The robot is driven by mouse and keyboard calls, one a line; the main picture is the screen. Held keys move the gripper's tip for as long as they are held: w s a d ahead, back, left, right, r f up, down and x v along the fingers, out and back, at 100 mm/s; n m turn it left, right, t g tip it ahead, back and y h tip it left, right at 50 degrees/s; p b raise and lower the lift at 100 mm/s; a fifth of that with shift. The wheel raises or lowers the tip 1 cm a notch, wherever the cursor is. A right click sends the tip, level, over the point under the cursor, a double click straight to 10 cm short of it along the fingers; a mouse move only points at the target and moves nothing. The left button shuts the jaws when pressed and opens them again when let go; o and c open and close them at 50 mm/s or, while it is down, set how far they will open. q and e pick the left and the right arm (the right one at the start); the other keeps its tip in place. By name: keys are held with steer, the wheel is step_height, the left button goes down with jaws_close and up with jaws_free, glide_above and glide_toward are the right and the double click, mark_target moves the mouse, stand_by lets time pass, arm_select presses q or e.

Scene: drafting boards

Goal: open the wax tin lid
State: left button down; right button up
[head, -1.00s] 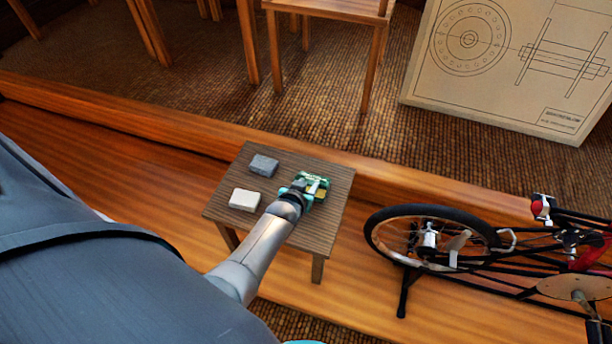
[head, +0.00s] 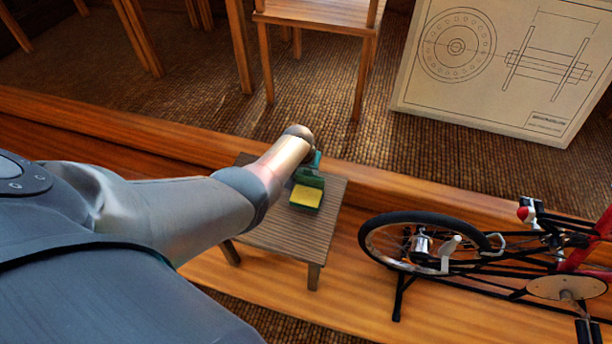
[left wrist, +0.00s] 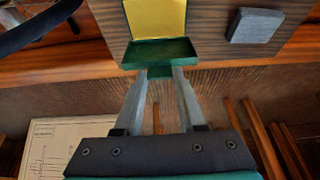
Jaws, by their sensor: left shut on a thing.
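The wax tin (head: 306,195) is green with yellow wax inside and sits on the small wooden table. Its yellow inside also shows at the top of the left wrist view (left wrist: 156,18). The green lid (left wrist: 160,52) stands raised away from the wax, so the tin is open. My left gripper (left wrist: 160,75) is shut on the lid at its small tab, on the tin's far side. In the head view the arm hides most of the gripper. My right gripper is not in view.
The small table (head: 285,240) stands on a wooden step. A grey block (left wrist: 256,25) lies on it beside the tin. A bicycle (head: 430,240) stands to the right. A chair (head: 315,30) and a drawing board (head: 490,70) are behind.

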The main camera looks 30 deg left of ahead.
arm_select(q)
steer(key=shift+w+a+r, duration=0.15)
steer(key=shift+w+r, duration=0.05)
steer(key=shift+w, duration=0.45)
steer(key=shift+w+a+r, duration=0.15)
steer(key=shift+w+r, duration=0.05)
steer(key=shift+w, duration=0.45)
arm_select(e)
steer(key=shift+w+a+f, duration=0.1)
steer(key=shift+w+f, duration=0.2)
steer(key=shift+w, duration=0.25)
arm_select(q)
steer(key=c, duration=0.9)
jaws_free()
steer(key=o, duration=0.4)
steer(key=shift+s+f, duration=0.15)
steer(key=shift+s, duration=0.1)
